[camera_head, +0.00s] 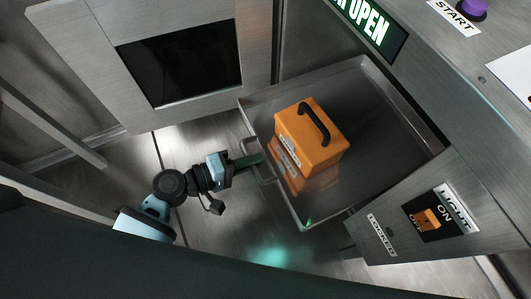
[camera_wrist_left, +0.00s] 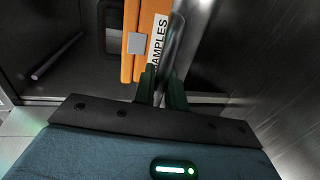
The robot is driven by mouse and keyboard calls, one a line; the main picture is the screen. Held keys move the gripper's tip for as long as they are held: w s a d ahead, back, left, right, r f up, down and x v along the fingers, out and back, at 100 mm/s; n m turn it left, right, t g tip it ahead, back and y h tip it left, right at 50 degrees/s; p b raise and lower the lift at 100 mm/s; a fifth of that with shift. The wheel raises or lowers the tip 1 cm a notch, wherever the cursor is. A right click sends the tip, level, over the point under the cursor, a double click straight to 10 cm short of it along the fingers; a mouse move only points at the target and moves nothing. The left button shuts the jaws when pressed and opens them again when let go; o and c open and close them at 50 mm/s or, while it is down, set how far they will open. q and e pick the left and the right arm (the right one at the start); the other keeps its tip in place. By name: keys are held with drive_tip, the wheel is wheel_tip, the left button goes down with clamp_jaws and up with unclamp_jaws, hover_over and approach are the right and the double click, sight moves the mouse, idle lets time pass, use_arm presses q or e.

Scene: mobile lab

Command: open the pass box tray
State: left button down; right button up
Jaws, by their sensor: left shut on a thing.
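The pass box tray (camera_head: 380,135) is a shallow grey metal tray in the middle right of the head view. An orange case (camera_head: 312,135) with a black handle sits in it. The tray's bar handle (camera_head: 266,178) is on its left side, facing my left arm. My left gripper (camera_head: 250,160) is shut on this handle, its dark green fingers at the bar. In the left wrist view, the fingers (camera_wrist_left: 161,88) close around the metal bar (camera_wrist_left: 174,48), with the case's "SAMPLES" label (camera_wrist_left: 158,42) just beyond. My right gripper is not in view.
A metal door with a dark window (camera_head: 180,62) stands at the upper left. A lit "OPEN" sign (camera_head: 365,22) and a purple START button (camera_head: 472,8) are at the upper right. A panel with an orange light switch (camera_head: 428,219) stands at the lower right.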

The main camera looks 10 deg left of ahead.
use_arm(q)
drive_tip(key=f+b+v, duration=0.1)
drive_tip(key=f+v, duration=0.1)
drive_tip(key=v, duration=1.2)
drive_tip(key=shift+s+a+f, duration=0.3)
drive_tip(key=shift+s+a, duration=0.05)
drive_tip(key=shift+a, duration=0.1)
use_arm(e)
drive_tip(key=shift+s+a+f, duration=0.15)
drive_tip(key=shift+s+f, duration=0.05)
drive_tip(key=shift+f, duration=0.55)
use_arm(q)
drive_tip(key=c, duration=1.5)
unclamp_jaws()
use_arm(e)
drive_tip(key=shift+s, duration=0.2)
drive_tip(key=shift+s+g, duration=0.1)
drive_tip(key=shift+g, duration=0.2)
